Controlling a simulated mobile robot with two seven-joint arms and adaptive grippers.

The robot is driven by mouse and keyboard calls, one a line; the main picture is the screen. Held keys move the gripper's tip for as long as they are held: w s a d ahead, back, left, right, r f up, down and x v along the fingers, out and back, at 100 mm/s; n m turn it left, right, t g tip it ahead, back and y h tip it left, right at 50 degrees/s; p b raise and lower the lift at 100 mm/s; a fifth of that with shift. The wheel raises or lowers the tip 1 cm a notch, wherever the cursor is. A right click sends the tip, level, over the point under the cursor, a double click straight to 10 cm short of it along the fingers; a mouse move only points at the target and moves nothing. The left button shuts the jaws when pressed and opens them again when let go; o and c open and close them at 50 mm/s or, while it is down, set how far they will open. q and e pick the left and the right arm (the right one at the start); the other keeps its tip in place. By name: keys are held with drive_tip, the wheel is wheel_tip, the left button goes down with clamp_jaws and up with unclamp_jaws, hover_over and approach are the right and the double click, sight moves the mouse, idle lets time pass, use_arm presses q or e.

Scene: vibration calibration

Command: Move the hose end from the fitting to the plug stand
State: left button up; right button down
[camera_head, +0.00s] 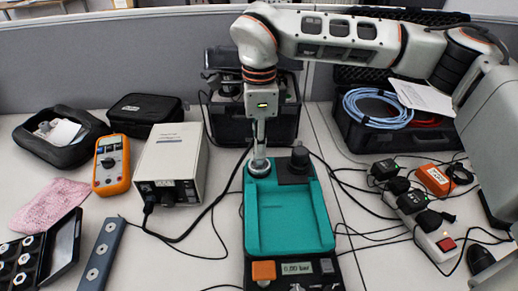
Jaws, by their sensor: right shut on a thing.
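A teal pressure unit (289,220) with a display reading about 0.00 bar stands in the middle of the table. At its far left corner is a round silver fitting (259,168). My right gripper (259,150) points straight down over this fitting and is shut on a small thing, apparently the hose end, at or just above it. The fingers hide most of it, so I cannot tell if it is seated. A black stand-like piece (293,171), possibly the plug stand, sits on the unit's far right corner. My left gripper is not in view.
A white box (171,158) and an orange multimeter (111,165) stand to the left. A power strip (425,225) with plugs and an open case (350,135) with blue hose lie to the right. Black cables cross the table on both sides of the unit.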

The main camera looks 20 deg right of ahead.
drive_tip(key=shift+r+n, duration=0.1)
drive_tip(key=shift+n, duration=0.3)
use_arm(q)
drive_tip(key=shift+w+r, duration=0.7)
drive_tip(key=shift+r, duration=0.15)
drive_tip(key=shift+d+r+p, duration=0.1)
drive_tip(key=shift+p, duration=0.2)
use_arm(e)
drive_tip(key=shift+n, duration=0.3)
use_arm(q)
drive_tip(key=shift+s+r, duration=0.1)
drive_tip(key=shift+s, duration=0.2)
use_arm(e)
drive_tip(key=shift+n, duration=0.4)
use_arm(q)
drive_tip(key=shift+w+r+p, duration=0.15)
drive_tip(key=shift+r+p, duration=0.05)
drive_tip(key=shift+p, duration=0.15)
use_arm(e)
drive_tip(key=shift+n, duration=0.6)
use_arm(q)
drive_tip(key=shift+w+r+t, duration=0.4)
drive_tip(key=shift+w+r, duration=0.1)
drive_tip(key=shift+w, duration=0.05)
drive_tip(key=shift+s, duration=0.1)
